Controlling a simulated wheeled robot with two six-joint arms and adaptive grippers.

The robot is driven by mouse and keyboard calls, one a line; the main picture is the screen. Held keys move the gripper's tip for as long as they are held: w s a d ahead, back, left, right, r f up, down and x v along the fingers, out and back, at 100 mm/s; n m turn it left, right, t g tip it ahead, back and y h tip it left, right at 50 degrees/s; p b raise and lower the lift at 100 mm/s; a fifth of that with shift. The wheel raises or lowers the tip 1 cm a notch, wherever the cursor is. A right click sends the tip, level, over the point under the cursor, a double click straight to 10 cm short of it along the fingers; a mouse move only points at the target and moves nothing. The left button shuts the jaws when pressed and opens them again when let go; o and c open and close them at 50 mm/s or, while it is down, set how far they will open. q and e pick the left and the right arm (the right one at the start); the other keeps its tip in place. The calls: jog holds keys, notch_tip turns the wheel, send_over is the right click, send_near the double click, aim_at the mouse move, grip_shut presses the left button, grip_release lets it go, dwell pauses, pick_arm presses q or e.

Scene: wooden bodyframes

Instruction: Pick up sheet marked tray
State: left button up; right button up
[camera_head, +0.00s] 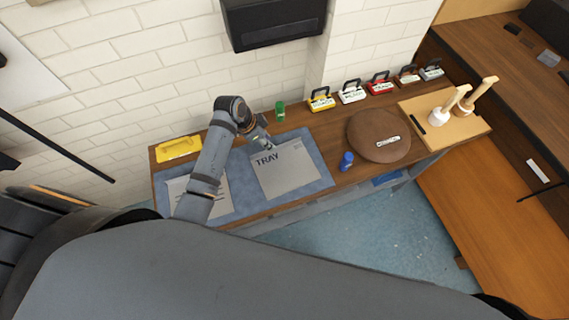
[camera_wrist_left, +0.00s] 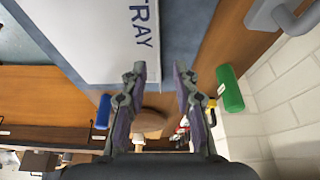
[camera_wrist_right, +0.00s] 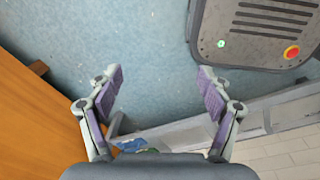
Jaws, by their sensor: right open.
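The grey sheet marked TRAY (camera_head: 287,172) lies flat on a blue mat (camera_head: 318,160) on the wooden bench, and its lettered edge also shows in the left wrist view (camera_wrist_left: 95,40). My left gripper (camera_head: 266,146) is at the back edge of the sheet, near the TRAY lettering.
A green cylinder (camera_head: 280,110) stands by the wall close to my left gripper. A blue bottle (camera_head: 346,161) and a round brown board (camera_head: 379,135) lie to the right. A yellow tray (camera_head: 178,148) is at the left. Several labelled padlock-like items line the back, beside a board with mallets (camera_head: 445,118).

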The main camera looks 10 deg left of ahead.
pick_arm(q)
jog(key=shift+w+d+f+p, duration=0.2)
jog(key=shift+d+f+p, duration=0.15)
jog(key=shift+f+p, duration=0.15)
jog(key=x, duration=0.2)
jog(key=shift+d+f, duration=0.2)
jog(key=shift+f, duration=0.05)
jog(key=shift+w+d+f, duration=0.1)
jog(key=shift+w+f, duration=0.15)
jog(key=shift+f, duration=0.25)
jog(key=shift+s, duration=0.1)
jog(key=c, duration=0.6)
grip_shut()
pick_arm(e)
jog(key=shift+w+r+t, duration=0.15)
jog(key=shift+w+r, duration=0.3)
jog(key=shift+w, duration=0.2)
jog(key=shift+w+r+t, duration=0.15)
jog(key=shift+w+r, duration=0.25)
jog(key=shift+w, duration=0.2)
